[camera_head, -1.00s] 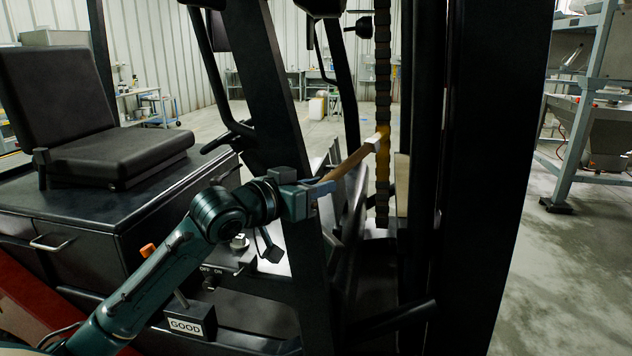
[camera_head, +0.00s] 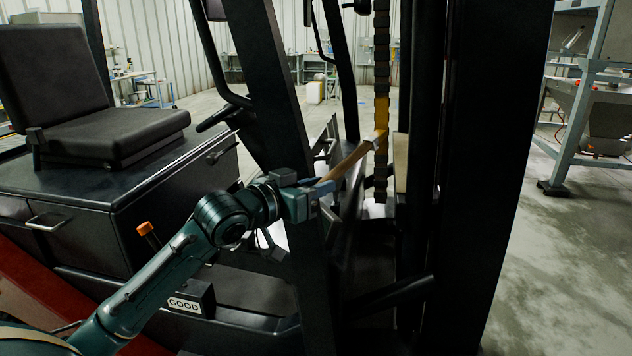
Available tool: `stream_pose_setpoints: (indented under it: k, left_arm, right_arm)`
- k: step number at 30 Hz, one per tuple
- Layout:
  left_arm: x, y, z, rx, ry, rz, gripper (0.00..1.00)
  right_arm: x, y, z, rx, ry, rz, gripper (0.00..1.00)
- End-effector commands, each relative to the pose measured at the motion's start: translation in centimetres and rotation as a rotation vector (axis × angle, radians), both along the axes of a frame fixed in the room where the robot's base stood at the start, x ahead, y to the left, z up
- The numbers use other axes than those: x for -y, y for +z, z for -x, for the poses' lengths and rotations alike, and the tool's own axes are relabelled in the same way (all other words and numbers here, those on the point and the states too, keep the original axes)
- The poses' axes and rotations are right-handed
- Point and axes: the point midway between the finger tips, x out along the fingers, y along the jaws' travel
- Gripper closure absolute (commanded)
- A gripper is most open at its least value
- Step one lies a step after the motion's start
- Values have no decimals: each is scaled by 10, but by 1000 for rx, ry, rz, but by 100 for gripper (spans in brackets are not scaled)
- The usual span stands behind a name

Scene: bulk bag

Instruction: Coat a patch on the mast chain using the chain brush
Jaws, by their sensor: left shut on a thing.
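The mast chain (camera_head: 382,60) hangs vertically beside the dark mast, right of the picture's middle. A yellow-orange coated patch (camera_head: 382,112) shows on it. The chain brush (camera_head: 347,162) has a wooden handle that slopes up to the right. Its head end is at the chain, at the lower part of the yellow patch; it looks to be touching, but the bristles are hard to make out. My left gripper (camera_head: 322,187) is shut on the lower end of the brush handle, left of the chain. My right gripper is not in view.
A slanted black post (camera_head: 268,90) stands just behind my left wrist. The thick black mast upright (camera_head: 490,180) closes off the right side. A black seat (camera_head: 110,130), an orange-tipped lever (camera_head: 146,229) and a box marked GOOD (camera_head: 190,300) are at left.

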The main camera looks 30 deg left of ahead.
Motion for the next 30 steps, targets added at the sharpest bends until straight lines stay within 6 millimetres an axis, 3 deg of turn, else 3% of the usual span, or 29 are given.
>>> stream_pose_setpoints:
  k: [6, 13, 24, 30]
  left_arm:
    - [1, -23, 0, -5, 1, 2, 100]
    - [2, -30, 0, -2, 1, 2, 100]
    - [3, -61, -1, -3, 1, 1, 100]
    - [4, -63, -1, -2, 1, 0, 100]
  right_arm:
    - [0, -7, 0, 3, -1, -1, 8]
    - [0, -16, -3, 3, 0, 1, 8]
    - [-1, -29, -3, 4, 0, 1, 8]
    - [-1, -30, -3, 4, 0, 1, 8]
